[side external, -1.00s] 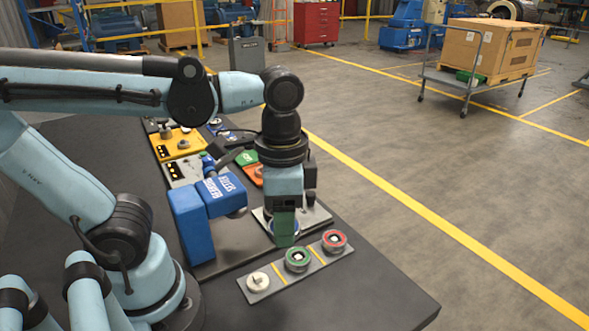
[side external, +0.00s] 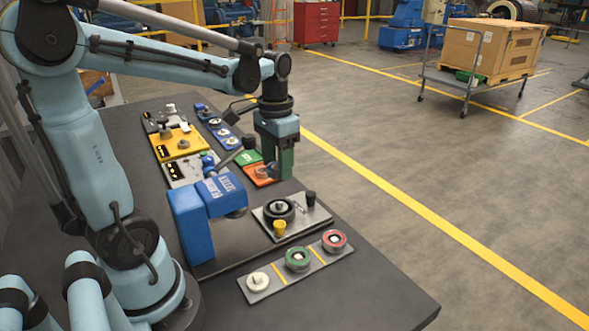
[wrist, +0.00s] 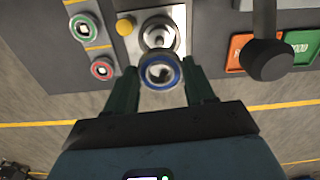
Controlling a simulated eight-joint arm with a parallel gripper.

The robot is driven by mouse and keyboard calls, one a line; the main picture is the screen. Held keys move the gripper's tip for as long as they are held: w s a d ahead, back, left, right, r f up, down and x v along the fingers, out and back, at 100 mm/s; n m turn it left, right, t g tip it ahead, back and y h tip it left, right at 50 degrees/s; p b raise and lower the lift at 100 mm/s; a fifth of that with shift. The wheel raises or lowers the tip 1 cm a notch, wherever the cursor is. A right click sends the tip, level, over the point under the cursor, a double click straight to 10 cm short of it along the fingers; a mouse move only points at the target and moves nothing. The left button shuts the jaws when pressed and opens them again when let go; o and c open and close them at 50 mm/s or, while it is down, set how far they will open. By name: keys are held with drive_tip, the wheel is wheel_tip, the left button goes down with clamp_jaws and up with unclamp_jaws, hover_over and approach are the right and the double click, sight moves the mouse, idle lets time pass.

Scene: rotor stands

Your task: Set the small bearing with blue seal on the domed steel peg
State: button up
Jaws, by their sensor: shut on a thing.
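My gripper (side external: 284,168), with green fingers, is raised over the bench beyond the grey plate. In the wrist view its fingers are closed about the small bearing with blue seal (wrist: 161,85), held ring face toward the camera. The bearing is hidden by the fingers in the side view. On the grey plate (side external: 297,228) a short steel peg (side external: 279,206) stands inside a black ring; it also shows in the wrist view (wrist: 158,37), just past the bearing. Its top is too small to judge as domed. The bearing is apart from it.
A blue block (side external: 190,225), orange-green pads (side external: 261,174) and a yellow stand (side external: 180,144) are near.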

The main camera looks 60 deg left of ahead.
drive_tip(key=shift+f, duration=3.45)
drive_tip(key=shift+f, duration=0.9)
idle(0.3)
drive_tip(key=o, duration=1.5)
drive_tip(key=shift+r, duration=0.15)
drive_tip(key=shift+r, duration=3.85)
drive_tip(key=shift+d, duration=0.1)
